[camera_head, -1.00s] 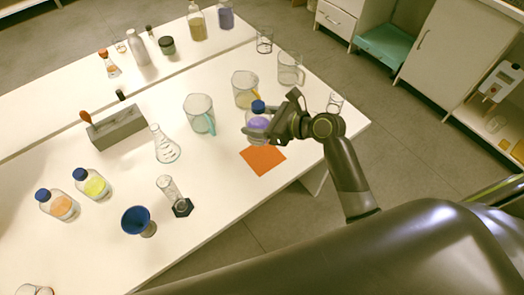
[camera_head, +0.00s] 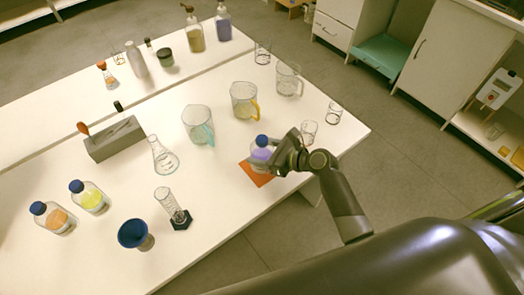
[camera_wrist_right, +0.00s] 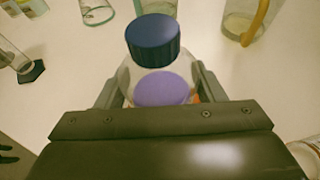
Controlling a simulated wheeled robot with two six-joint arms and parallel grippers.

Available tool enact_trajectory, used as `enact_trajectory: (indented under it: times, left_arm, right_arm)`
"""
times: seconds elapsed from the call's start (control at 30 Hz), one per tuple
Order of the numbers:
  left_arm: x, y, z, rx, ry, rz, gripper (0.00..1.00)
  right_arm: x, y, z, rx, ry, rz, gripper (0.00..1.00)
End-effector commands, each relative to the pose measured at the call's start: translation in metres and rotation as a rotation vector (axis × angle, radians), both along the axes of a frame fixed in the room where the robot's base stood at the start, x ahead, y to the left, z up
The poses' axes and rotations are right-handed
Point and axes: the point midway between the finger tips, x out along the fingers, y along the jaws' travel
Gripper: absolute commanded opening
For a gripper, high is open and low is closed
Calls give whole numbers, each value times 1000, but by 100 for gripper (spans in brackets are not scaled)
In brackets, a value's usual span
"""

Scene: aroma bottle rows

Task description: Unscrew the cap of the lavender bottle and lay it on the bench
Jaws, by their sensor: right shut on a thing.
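The lavender bottle (camera_head: 260,154) is clear, with purple liquid and a dark blue cap (camera_head: 262,140) on its top. It is upright over the orange mat (camera_head: 256,178) near the bench's front edge; I cannot tell for sure whether its base touches the mat. My right gripper (camera_head: 270,158) is shut on the bottle's body, below the cap. In the right wrist view the cap (camera_wrist_right: 152,40) stands clear above the purple liquid (camera_wrist_right: 162,88), with a finger on each side of the bottle. My left gripper is not in view.
Behind the bottle stand jugs with teal (camera_head: 198,122) and yellow (camera_head: 243,98) handles. Small glass beakers (camera_head: 309,131) are to its right. A graduated cylinder (camera_head: 170,204), a blue funnel (camera_head: 133,233) and two other blue-capped bottles (camera_head: 88,196) are left. Bare bench (camera_head: 215,185) lies left of the mat.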

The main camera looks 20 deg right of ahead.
Motion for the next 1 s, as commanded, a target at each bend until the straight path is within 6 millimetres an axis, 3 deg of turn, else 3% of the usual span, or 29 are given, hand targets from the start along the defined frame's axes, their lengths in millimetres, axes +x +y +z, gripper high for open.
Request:
enact_trajectory:
  times: [0.2, 0.23, 0.37, 0.73, 1.0]
  left_arm:
    - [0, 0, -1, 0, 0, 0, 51]
    - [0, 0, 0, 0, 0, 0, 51]
    - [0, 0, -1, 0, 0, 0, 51]
    - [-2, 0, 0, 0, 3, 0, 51]
    - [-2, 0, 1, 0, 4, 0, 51]
  right_arm:
    - [1, 0, -2, 1, -2, 0, 0]
    - [0, 0, -2, -1, -1, 0, 66]
    - [0, 0, -2, 0, 0, 0, 83]
    - [-1, -1, 2, 0, 0, 0, 84]
    - [-34, -32, 18, -7, -1, 0, 84]
